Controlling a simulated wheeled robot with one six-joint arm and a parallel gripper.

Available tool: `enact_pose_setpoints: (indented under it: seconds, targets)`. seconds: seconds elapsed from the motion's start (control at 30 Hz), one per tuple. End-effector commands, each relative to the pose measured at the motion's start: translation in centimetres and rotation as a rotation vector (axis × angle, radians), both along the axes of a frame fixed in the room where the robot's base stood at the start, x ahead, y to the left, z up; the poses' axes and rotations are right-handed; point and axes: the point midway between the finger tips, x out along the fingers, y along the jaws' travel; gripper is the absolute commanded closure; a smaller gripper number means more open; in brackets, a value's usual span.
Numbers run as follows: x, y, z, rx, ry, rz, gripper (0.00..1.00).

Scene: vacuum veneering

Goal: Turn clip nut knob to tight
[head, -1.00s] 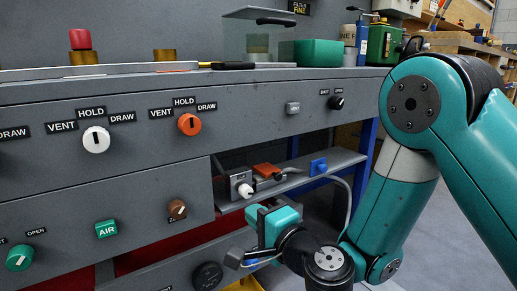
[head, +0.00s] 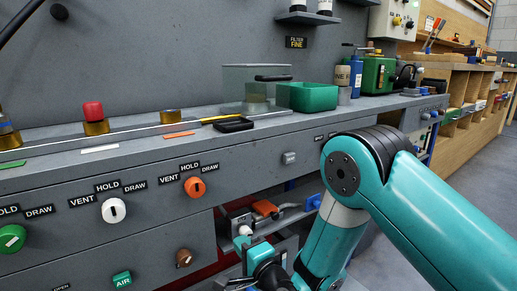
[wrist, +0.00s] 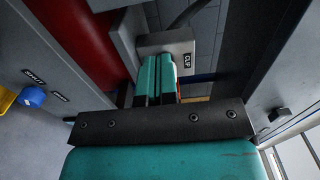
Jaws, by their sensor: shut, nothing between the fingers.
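The clip box (head: 238,218) is a small grey box on the open shelf under the bench, with a white knob (head: 245,230) on its front. In the wrist view the box (wrist: 165,45) carries a CLIP label. My gripper (head: 240,242) is just below and in front of the knob in the head view. In the wrist view its teal fingers (wrist: 155,78) are together, with nothing seen between them, in front of the box. They hide the knob there, so I cannot tell whether they touch it or how it is turned.
A brown knob (head: 184,258) is on the panel to the left. In the wrist view a red cylinder (wrist: 88,40) and grey panels stand close on both sides.

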Motion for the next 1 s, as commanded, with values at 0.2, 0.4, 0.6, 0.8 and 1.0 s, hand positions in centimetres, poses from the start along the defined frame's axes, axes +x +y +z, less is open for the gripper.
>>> enact_pose_setpoints:
  seconds: [0.2, 0.4, 0.6, 0.8, 1.0]
  targets:
    - [0.65, 0.74, 0.11, 0.004, -0.009, 0.01, 1.0]
    - [0.64, 0.83, -0.1, 0.003, -0.009, 0.011, 1.0]
    - [0.62, 0.81, -0.26, 0.003, -0.008, 0.011, 1.0]
    - [0.75, 0.65, -0.35, 0.004, -0.007, 0.011, 1.0]
    - [0.81, 0.56, -0.27, 0.001, -0.008, 0.009, 1.0]
